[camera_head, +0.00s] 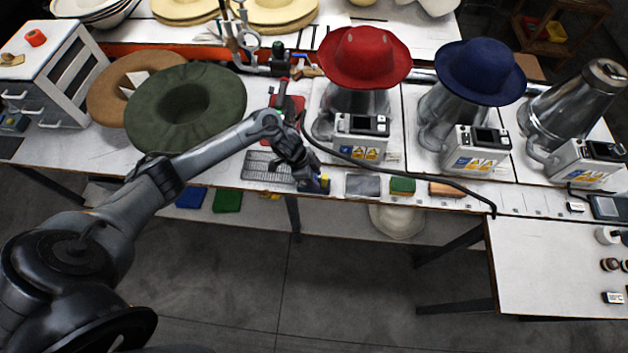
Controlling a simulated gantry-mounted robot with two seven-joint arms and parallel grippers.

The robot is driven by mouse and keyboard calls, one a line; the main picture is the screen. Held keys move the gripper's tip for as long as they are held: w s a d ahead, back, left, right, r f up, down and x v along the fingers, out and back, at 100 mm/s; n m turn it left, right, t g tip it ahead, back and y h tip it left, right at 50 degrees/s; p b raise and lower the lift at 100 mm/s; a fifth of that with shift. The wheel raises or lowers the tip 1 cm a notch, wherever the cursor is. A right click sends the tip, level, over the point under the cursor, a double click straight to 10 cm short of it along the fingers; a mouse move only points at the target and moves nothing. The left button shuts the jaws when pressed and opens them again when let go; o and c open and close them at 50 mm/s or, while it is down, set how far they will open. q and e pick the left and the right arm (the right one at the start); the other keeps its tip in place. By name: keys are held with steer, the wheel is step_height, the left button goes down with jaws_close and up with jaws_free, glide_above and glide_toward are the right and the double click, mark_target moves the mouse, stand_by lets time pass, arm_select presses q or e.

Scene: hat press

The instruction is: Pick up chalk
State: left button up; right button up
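My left arm reaches in from the lower left, and its gripper (312,184) points down at the front edge of the white worktable (228,176). A small blue and yellow block (322,186) shows right at the fingertips. I cannot tell whether the fingers touch it or how far apart they are. I cannot make out a piece of chalk for certain; it may be too small or hidden behind the gripper. My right gripper is not in view.
A black cable (420,173) crosses the table. Hat presses and a green hat (160,122) stand behind.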

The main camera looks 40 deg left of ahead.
arm_select(q)
jaws_close()
steer(key=shift+r, duration=0.1)
steer(key=shift+r, duration=0.85)
step_height(320, 180, up, 2)
steer(key=shift+r+p, duration=0.2)
steer(key=shift+p, duration=0.15)
steer(key=s+d+r+p, duration=0.1)
steer(key=s+d+r, duration=0.1)
steer(key=d+r, duration=0.4)
steer(key=d, duration=0.5)
steer(key=shift+d+r, duration=0.25)
steer(key=shift+r, duration=0.15)
